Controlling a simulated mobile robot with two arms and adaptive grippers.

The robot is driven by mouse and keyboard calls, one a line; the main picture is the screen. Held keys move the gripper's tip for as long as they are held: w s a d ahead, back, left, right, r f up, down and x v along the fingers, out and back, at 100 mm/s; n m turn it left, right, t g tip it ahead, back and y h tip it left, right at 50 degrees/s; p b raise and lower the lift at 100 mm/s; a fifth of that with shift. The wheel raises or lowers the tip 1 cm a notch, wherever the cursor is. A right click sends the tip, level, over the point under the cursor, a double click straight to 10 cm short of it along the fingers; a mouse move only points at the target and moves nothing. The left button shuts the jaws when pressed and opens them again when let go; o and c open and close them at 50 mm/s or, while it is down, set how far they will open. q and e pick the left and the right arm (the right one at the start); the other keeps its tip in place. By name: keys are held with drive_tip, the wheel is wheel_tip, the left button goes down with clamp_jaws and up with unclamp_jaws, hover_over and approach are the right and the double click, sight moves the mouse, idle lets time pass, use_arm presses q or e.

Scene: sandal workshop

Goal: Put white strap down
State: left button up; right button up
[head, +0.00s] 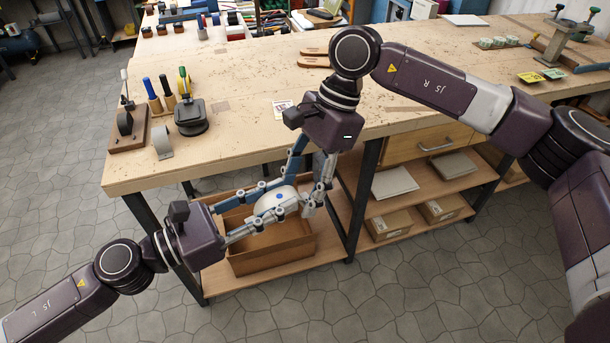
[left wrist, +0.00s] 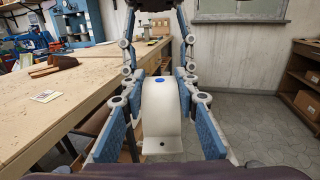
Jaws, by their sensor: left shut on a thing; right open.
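The white strap (head: 272,204), a curved band with a blue dot, is held in the air in front of the bench. It also shows in the left wrist view (left wrist: 160,108), with a small dark hole near its lower end. My left gripper (head: 278,198) is shut on it, with the blue finger pads at its two sides. My right gripper (head: 308,190) is open and points down at the strap's far end. Its fingers are on either side there; whether they touch the strap is hard to tell.
The workbench (head: 240,130) has clear room in its middle. A small card (head: 282,109) and brown soles (head: 315,58) lie farther back. An open wooden box (head: 270,263) sits below.

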drive_tip(key=c, duration=1)
use_arm(q)
drive_tip(key=o, duration=1)
use_arm(e)
drive_tip(key=shift+c, duration=1.1)
